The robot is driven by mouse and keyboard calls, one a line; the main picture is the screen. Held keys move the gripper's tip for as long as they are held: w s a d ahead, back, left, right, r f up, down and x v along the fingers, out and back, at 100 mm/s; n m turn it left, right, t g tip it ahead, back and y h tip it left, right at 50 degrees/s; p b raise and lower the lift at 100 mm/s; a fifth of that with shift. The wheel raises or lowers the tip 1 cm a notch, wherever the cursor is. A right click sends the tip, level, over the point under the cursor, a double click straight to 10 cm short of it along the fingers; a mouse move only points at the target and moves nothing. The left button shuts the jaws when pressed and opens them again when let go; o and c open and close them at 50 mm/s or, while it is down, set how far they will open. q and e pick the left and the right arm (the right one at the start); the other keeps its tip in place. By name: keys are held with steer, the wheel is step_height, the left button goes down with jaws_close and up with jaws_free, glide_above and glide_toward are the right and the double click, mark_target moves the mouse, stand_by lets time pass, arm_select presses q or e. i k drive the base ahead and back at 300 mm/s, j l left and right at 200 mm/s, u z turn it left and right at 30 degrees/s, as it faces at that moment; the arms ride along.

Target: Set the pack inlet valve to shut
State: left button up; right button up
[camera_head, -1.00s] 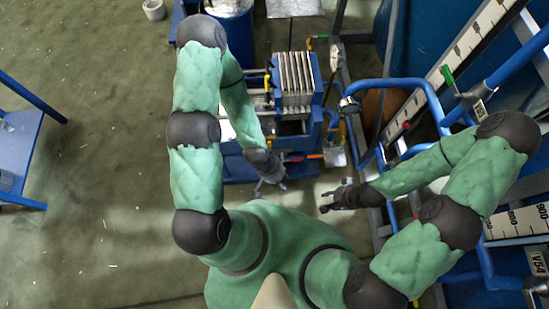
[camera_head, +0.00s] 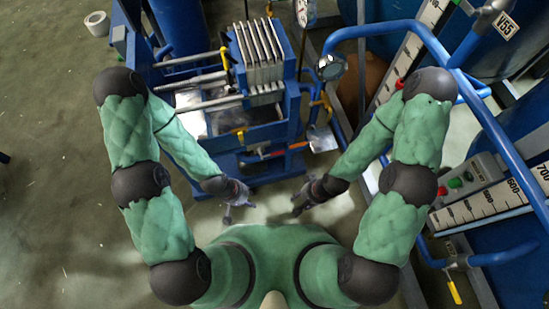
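A blue-framed press with a pack of pale plates (camera_head: 258,55) stands ahead of me. A yellow lever (camera_head: 224,60) is at the pack's left side. An orange-red lever (camera_head: 265,151) is at the front of the frame, and a brass-yellow fitting (camera_head: 320,101) is at its right side. I cannot tell which of these is the pack inlet valve, or its setting. My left gripper (camera_head: 238,212) is empty with its fingers apart, in front of the press. My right gripper (camera_head: 295,205) is also empty with fingers apart, to its right. Neither touches a valve.
A round gauge (camera_head: 331,67) and blue pipe rails (camera_head: 395,28) stand right of the press. Further right are white level scales, a green-and-red button box (camera_head: 468,177) and another yellow lever (camera_head: 454,292). A metal plate (camera_head: 322,138) juts from the press.

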mark_target(280, 152)
steer(key=i+j+z, duration=0.1)
steer(key=j+z, duration=0.6)
steer(key=j, duration=0.1)
